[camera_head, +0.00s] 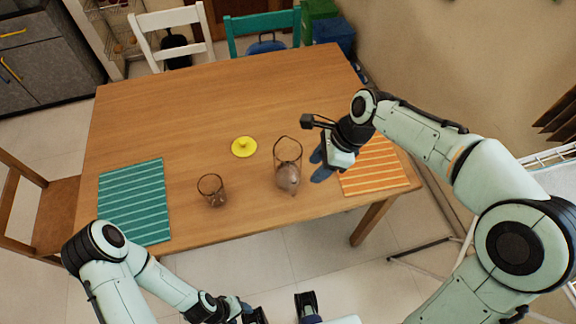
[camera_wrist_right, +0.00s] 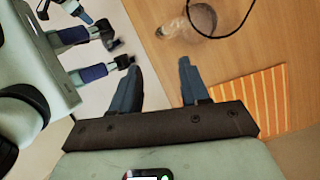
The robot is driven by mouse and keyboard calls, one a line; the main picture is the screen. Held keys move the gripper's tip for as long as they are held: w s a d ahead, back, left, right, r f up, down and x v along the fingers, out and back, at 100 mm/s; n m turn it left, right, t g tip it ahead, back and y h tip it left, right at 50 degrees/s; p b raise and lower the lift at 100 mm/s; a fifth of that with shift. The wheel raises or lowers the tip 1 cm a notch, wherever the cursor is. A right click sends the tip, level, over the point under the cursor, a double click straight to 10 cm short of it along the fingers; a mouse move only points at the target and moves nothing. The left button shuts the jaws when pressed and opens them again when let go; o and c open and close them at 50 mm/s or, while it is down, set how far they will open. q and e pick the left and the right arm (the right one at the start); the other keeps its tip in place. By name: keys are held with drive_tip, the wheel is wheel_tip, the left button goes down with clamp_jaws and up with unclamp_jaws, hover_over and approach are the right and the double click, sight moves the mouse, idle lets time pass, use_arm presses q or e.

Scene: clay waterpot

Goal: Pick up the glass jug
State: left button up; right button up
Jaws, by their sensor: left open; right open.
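The glass jug (camera_head: 287,179) stands on the wooden table (camera_head: 190,105), near its front edge, with a thin dark loop rising above it. In the right wrist view the jug (camera_wrist_right: 201,18) shows at the top, cut by the frame edge, ahead of the fingertips. My right gripper (camera_head: 317,166) is open and empty just right of the jug, its fingers pointing towards it. In the right wrist view its fingers (camera_wrist_right: 159,72) are spread with nothing between them. My left gripper (camera_head: 281,309) is open and low at the bottom edge, off the table's front.
A yellow lid-like disc (camera_head: 244,147) lies behind. A green striped mat (camera_head: 134,200) lies left, an orange striped mat (camera_head: 373,168) right under my right arm. Chairs (camera_head: 173,32) stand behind. The table's back half is clear.

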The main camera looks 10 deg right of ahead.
sight(295, 186)
drive_tip(key=shift+b+x, duration=0.6)
drive_tip(key=shift+x, duration=5.75)
drive_tip(key=shift+w+a+r, duration=0.1)
drive_tip(key=shift+w, duration=0.05)
clamp_jaws()
drive_tip(key=shift+w+r, duration=0.1)
